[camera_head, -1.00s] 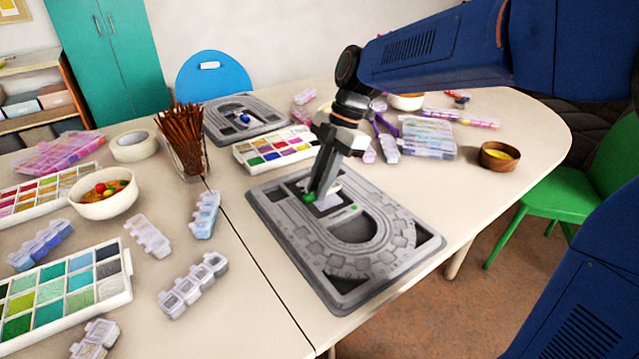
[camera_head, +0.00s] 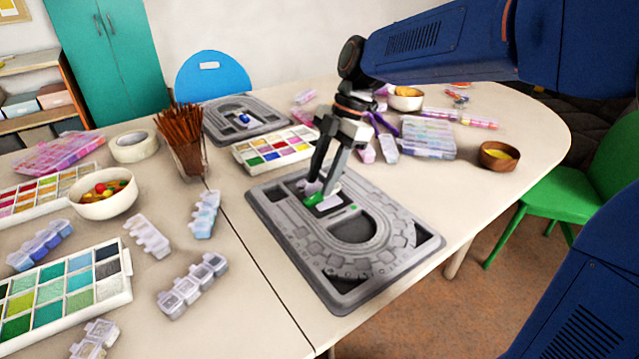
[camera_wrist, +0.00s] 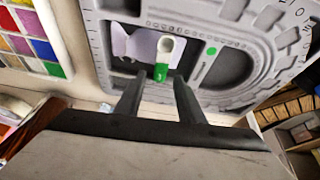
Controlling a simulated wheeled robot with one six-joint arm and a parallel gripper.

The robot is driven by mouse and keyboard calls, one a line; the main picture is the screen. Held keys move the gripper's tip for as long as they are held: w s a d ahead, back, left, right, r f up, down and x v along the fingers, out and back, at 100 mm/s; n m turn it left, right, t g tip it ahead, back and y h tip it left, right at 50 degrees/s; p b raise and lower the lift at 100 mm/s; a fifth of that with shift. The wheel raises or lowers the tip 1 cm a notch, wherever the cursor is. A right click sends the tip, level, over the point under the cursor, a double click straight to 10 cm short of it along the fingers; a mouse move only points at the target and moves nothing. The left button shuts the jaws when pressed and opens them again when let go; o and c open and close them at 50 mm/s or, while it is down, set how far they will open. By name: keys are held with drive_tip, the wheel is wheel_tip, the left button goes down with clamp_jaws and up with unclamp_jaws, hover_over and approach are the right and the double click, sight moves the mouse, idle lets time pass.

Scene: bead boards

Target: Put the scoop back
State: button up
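The scoop, white with a green end, lies in a small compartment of the near grey bead board (camera_head: 285,235). Its green part (camera_head: 314,199) shows in the head view just below my fingertips. In the wrist view the scoop (camera_wrist: 163,57) lies over a pale patch in that compartment, its green end toward my gripper. My gripper (camera_head: 322,187) is open over it, its two fingers apart and empty. In the wrist view the fingertips (camera_wrist: 159,77) stand on either side of the line of the green end, with a visible gap between them.
A second grey board (camera_head: 215,133) lies farther back. A paint-like tray of coloured squares (camera_head: 240,157) sits between the boards. A cup of brown sticks (camera_head: 189,158) and a white bowl of beads (camera_head: 100,207) stand to the left. A wooden bowl (camera_head: 484,160) is at the right edge.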

sight(336, 191)
drive_tip(key=v, duration=1)
drive_tip(key=shift+r, duration=0.1)
